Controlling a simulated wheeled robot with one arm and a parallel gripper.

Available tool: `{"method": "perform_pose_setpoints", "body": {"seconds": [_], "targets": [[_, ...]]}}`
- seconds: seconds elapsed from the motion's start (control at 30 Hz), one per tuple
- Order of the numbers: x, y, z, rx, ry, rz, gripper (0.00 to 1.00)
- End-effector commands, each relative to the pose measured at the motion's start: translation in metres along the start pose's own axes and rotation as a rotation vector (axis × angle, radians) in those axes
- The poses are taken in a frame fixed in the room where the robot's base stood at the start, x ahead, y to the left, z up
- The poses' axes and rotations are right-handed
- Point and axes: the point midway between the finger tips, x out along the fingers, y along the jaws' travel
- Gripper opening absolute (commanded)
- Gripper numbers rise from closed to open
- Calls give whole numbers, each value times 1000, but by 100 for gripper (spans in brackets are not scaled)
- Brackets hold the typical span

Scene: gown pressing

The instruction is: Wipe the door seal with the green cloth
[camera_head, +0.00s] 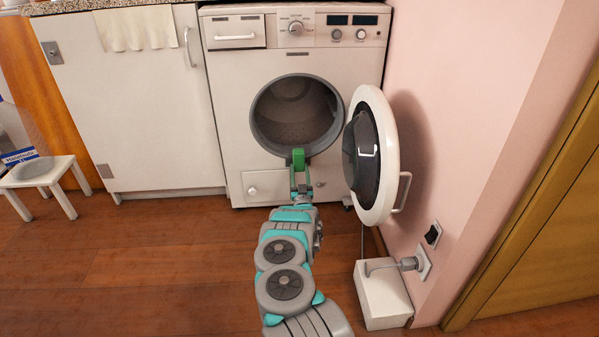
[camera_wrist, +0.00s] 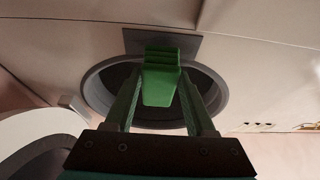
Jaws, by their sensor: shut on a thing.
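The washing machine (camera_head: 350,70) stands against the wall with its round door (camera_head: 388,155) swung open to the right. The grey door seal (camera_head: 257,115) rings the dark drum opening. My gripper (camera_head: 299,166) is shut on the green cloth (camera_head: 298,156), at the lower edge of the opening. The cloth also shows in the wrist view (camera_wrist: 160,78), folded between the two fingers of my gripper (camera_wrist: 162,100), with the seal ring (camera_wrist: 215,80) behind it. I cannot tell whether the cloth touches the seal.
A white cabinet (camera_head: 140,120) with a hanging towel (camera_head: 135,28) stands left of the machine. A small white stool (camera_head: 50,175) is at far left. A white box (camera_head: 383,295) and a wall plug (camera_head: 410,263) are at right. The wooden floor (camera_head: 150,260) at left is clear.

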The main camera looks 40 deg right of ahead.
Motion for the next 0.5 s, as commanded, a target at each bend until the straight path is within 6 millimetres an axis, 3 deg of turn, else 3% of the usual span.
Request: {"method": "perform_pose_setpoints", "body": {"seconds": [0.5], "targets": [[-11, 1, 27, -1, 2, 1, 0]]}}
